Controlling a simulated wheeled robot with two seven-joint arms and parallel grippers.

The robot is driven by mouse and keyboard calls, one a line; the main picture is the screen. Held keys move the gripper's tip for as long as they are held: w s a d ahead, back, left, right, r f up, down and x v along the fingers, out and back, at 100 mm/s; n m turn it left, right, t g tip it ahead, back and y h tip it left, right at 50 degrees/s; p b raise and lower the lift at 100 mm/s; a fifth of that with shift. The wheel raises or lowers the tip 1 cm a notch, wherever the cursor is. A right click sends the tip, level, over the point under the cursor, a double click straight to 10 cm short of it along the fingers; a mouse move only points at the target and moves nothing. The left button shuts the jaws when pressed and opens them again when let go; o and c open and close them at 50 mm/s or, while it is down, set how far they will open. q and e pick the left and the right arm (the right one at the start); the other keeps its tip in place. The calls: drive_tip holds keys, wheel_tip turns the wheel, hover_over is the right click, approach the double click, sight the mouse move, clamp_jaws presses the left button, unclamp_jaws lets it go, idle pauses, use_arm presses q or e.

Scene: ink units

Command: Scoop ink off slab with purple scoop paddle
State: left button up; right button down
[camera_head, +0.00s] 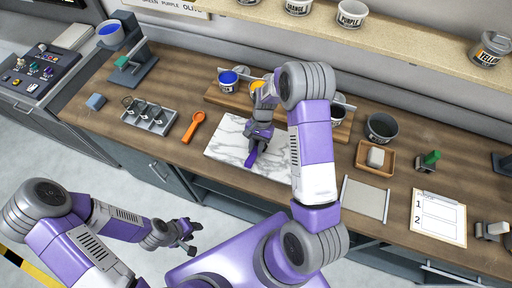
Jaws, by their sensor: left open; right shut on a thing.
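The white marble slab (226,137) lies on the wooden counter in front of the ink cups. My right gripper (259,133) is over the slab, shut on the purple scoop paddle (252,157). The paddle points down toward the slab's surface; I cannot tell whether it touches. No ink is clearly visible on the slab, and my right arm hides part of it. My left gripper (188,232) is open and empty, off the counter's front edge.
A blue ink cup (228,80) and an orange ink cup (256,88) stand on a wooden board behind the slab. An orange spoon-like tool (194,127) lies left of it, beside a grey tray (135,114).

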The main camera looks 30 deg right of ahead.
sight(254, 154)
drive_tip(key=shift+r+p, duration=1.85)
drive_tip(key=shift+r, duration=0.8)
drive_tip(key=shift+f, duration=0.1)
